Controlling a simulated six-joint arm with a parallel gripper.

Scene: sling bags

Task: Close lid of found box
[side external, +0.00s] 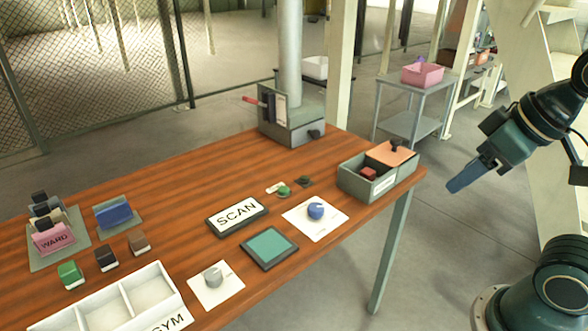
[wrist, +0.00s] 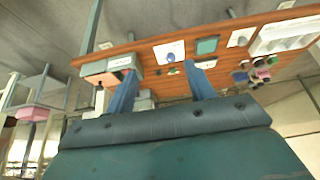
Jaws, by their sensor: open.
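The found box (side external: 352,187) is a grey box with a white label, at the right end of the wooden table. Its salmon lid (side external: 385,153) carries a dark knob and covers only the right part. The left part is open, with a red item (side external: 368,173) inside. In the wrist view the box shows at upper left, with its salmon lid (wrist: 98,67) partly behind a finger. My gripper (side external: 462,183) is off the table's right end, apart from the box. In the wrist view my gripper (wrist: 161,73) has its two blue fingers spread, with nothing held between them.
The table (side external: 180,185) holds a SCAN sign (side external: 237,215), a blue object on a white card (side external: 315,211), a teal pad (side external: 269,248) and a white divided GYM tray (side external: 110,302). A grey stand (side external: 291,128) is at the back. Open space lies between gripper and box.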

